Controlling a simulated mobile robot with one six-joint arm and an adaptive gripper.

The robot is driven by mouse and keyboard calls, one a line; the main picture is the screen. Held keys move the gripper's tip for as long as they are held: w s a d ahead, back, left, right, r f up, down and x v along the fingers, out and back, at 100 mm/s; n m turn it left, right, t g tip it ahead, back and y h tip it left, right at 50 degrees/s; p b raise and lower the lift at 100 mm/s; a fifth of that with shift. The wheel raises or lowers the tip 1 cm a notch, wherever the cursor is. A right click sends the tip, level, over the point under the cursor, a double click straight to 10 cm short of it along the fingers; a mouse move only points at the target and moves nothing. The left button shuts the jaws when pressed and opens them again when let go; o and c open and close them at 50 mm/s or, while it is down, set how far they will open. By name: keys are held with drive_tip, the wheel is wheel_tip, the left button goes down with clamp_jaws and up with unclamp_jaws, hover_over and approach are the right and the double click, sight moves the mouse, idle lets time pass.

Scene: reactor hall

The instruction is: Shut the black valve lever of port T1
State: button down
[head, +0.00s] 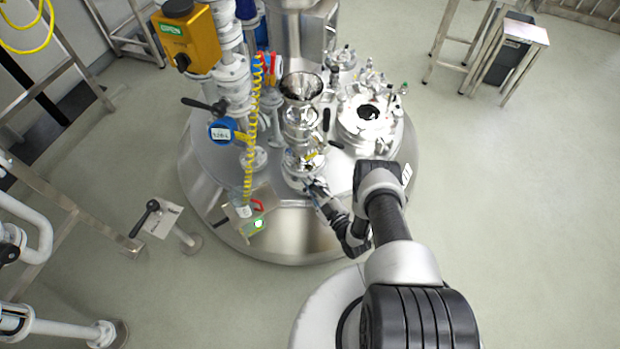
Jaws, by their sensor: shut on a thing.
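My gripper (318,187) is at the foot of the steel column that carries the funnel, on the near side of the vessel lid. It looks shut on a small dark part there, apparently a black valve lever; the fingers hide most of it. No T1 label can be read, so I cannot confirm the port or tell the lever's exact angle. The steel fitting (303,160) under the funnel (301,87) stands right behind the fingertips. Another black lever (326,120) stands upright just right of the column, clear of my gripper.
A round flanged port (369,113) with several small fittings is right of the column. A black-handled valve (148,212) is farther left.

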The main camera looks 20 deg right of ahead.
drive_tip(key=s+a+f+n+b, duration=0.1)
drive_tip(key=a+f+n, duration=0.4)
drive_tip(key=n, duration=0.1)
drive_tip(key=shift+s+n+b, duration=0.4)
idle(0.3)
drive_tip(key=c, duration=1.4)
unclamp_jaws()
drive_tip(key=shift+d, duration=0.1)
drive_tip(key=shift+c, duration=0.2)
wheel_tip(320, 180, up, 10)
